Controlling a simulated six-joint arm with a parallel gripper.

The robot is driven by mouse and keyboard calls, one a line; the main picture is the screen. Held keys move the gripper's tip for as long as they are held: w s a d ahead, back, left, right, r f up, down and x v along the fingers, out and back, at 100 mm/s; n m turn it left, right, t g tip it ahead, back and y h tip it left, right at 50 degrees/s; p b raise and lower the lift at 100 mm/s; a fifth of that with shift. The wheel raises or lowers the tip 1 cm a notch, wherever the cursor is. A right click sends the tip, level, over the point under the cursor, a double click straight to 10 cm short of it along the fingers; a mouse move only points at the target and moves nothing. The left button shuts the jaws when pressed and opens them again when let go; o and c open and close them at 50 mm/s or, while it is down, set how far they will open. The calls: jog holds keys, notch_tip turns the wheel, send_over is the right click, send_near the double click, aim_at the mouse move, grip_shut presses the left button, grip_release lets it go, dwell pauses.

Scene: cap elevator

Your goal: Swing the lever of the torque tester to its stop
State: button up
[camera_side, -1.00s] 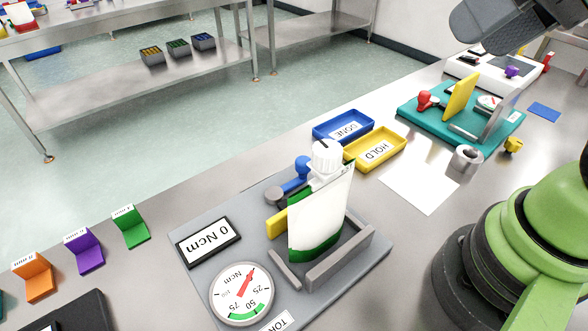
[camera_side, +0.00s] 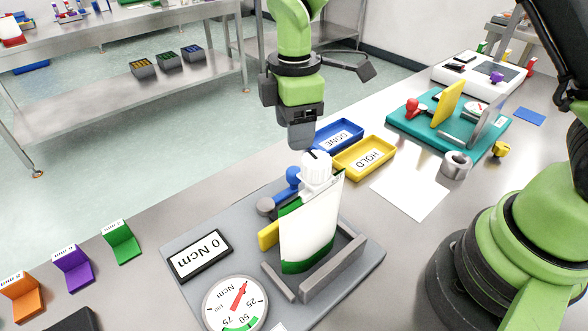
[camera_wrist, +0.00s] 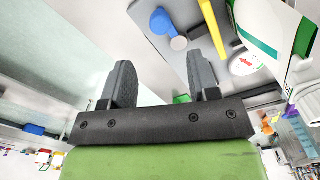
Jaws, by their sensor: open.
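The torque tester is a grey plate (camera_side: 190,287) with a dial (camera_side: 236,303) and a display reading 0 Ncm (camera_side: 201,254). Its lever has a blue knob (camera_side: 291,179) beside a grey round hub (camera_side: 265,206); in the wrist view the blue knob (camera_wrist: 160,20) shows beyond my fingers. A white-and-green pouch with a white cap (camera_side: 308,232) stands upright in the tester's holder and partly hides the lever. My gripper (camera_side: 301,143) is above and behind the knob, apart from it. In the wrist view its fingers (camera_wrist: 162,85) are spread and empty.
A blue DONE tray (camera_side: 337,136) and yellow HOLD tray (camera_side: 365,157) lie to the right of my gripper. A teal fixture (camera_side: 470,138) with a red knob stands farther right. Coloured stands (camera_side: 72,268) line the left.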

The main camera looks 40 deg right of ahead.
aim_at(294, 170)
notch_tip(294, 170, down, 10)
jog(key=shift+r, duration=0.1)
dwell(0.4)
jog(key=shift+c, duration=0.5)
grip_shut()
